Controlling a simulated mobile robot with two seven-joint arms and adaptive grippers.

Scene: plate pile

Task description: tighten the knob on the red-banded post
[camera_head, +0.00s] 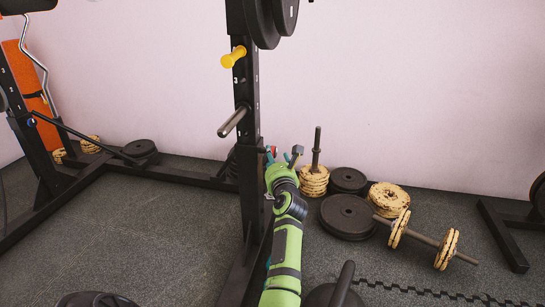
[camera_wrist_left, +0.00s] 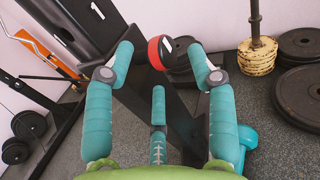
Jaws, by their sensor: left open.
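In the left wrist view a red band (camera_wrist_left: 154,53) rings a dark, round, knob-like part (camera_wrist_left: 175,52) at the black post (camera_wrist_left: 185,125). They lie between the tips of my left gripper (camera_wrist_left: 161,50), which is open with its teal fingers apart on either side. I cannot tell whether a finger touches them. In the head view my left gripper (camera_head: 284,155) is beside the black upright (camera_head: 247,110), low down, and a small spot of red (camera_head: 273,150) shows at its fingers. The gripper hides most of the knob there. My right gripper is not in view.
A yellow knob (camera_head: 233,57) and a metal peg (camera_head: 234,121) stick out of the upright above my gripper. Black plates (camera_head: 347,217), cream plates (camera_head: 388,198) and a dumbbell (camera_head: 425,240) lie to the right. Open floor (camera_head: 150,240) lies at left.

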